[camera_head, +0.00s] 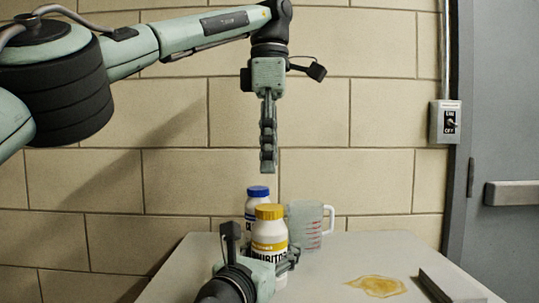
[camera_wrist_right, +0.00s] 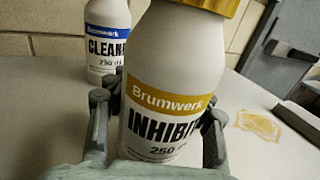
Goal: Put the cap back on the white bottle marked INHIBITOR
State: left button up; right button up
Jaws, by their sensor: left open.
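The white INHIBITOR bottle (camera_head: 268,240) stands upright at the table's near part, its label yellow. A yellow cap (camera_head: 269,212) sits on its top; how tightly, I cannot tell. The bottle fills the middle of the right wrist view (camera_wrist_right: 165,65), where only the cap's lower edge (camera_wrist_right: 205,5) shows. My right gripper (camera_head: 272,264) is around the bottle's lower body, one finger on each side, and appears shut on it; it also shows in the right wrist view (camera_wrist_right: 158,130). My left gripper (camera_head: 268,168) is open and empty, pointing down above the bottles, seen edge-on.
A white CLEANER bottle (camera_wrist_right: 103,40) with a blue cap (camera_head: 258,192) stands behind the INHIBITOR bottle. A clear measuring jug (camera_head: 308,225) is behind to the right. A yellowish puddle (camera_head: 378,286) and a dark flat object (camera_head: 452,288) lie on the table's (camera_head: 350,250) right side.

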jog(key=o, duration=0.5)
jog(key=shift+s, duration=0.1)
jog(key=v, duration=1.2)
